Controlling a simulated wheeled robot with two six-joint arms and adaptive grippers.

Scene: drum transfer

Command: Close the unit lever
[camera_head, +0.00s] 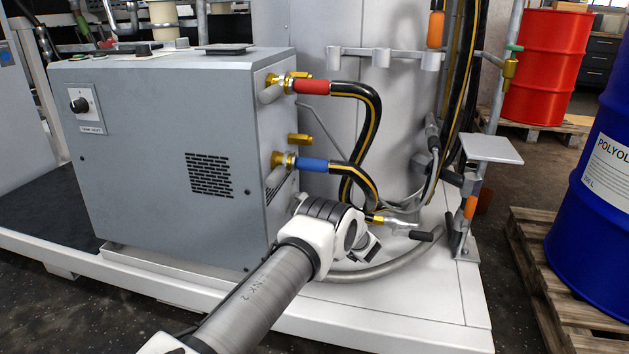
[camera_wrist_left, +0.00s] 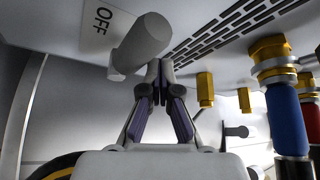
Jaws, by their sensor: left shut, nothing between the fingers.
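The grey unit (camera_head: 170,150) stands on a white platform. In the left wrist view its lever (camera_wrist_left: 140,46) is a thick grey cylinder sticking out from the panel beside a white label (camera_wrist_left: 103,24) reading OFF. My left gripper (camera_wrist_left: 160,68) is shut and empty, its fingertips close beside the lever's right side. I cannot tell whether they touch it. In the head view my left wrist (camera_head: 325,228) is at the unit's lower right side, and the fingers and the lever are not clearly seen there. My right gripper is not in view.
A red-ended hose (camera_head: 310,87) and a blue-ended hose (camera_head: 312,164) join brass fittings on the unit's right side, above my wrist. A grey pipe (camera_head: 385,265) curves over the platform. A blue drum (camera_head: 600,230) stands on a pallet at the right.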

